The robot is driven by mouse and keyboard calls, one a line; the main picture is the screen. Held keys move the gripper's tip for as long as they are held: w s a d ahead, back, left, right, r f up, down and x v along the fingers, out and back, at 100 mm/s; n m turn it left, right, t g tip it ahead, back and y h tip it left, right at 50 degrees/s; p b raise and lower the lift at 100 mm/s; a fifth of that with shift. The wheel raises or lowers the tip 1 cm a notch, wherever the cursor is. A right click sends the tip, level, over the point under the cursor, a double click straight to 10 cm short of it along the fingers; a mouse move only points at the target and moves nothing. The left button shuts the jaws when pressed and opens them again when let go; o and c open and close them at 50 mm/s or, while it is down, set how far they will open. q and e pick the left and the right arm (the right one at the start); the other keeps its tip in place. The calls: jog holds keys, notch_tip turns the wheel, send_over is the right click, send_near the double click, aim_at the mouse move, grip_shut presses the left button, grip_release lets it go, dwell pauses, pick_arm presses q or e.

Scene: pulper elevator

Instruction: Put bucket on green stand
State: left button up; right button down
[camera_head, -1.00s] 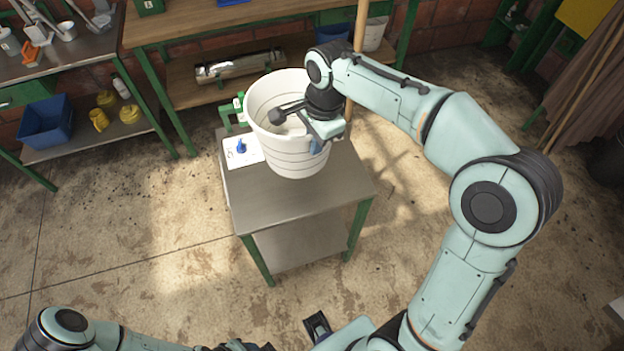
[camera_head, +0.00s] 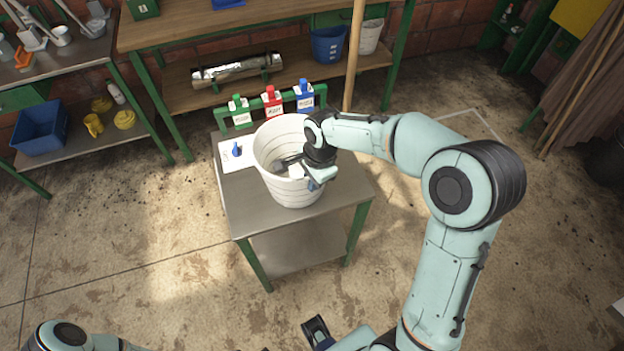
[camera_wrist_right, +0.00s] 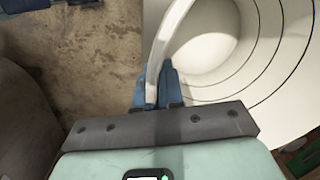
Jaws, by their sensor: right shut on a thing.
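The white bucket (camera_head: 290,190) is upright at the stand's metal top, in the middle of the head view. Whether its base touches the top is hard to tell. The stand (camera_head: 345,192) has green legs, a grey metal top and a lower shelf. My right gripper (camera_head: 317,178) is at the bucket's right side. In the right wrist view, its blue fingers (camera_wrist_right: 160,92) are shut on the bucket's rim (camera_wrist_right: 163,45), with the bucket's inside (camera_wrist_right: 215,50) to the right.
A white plate with a blue knob (camera_head: 237,151) lies left of the bucket. A green rail with green, red (camera_head: 272,100) and blue tagged pieces stands behind it. A wooden pole (camera_head: 354,60) rises behind the stand.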

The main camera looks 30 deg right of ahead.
jog(key=shift+f, duration=0.15)
jog(key=c, duration=1.3)
grip_release()
jog(key=shift+o, duration=0.2)
jog(key=shift+r, duration=0.2)
jog(key=shift+r, duration=0.35)
notch_tip(320, 180, up, 11)
jog(key=s+p, duration=0.1)
jog(key=shift+s+d+r, duration=0.15)
jog(key=shift+d, duration=0.25)
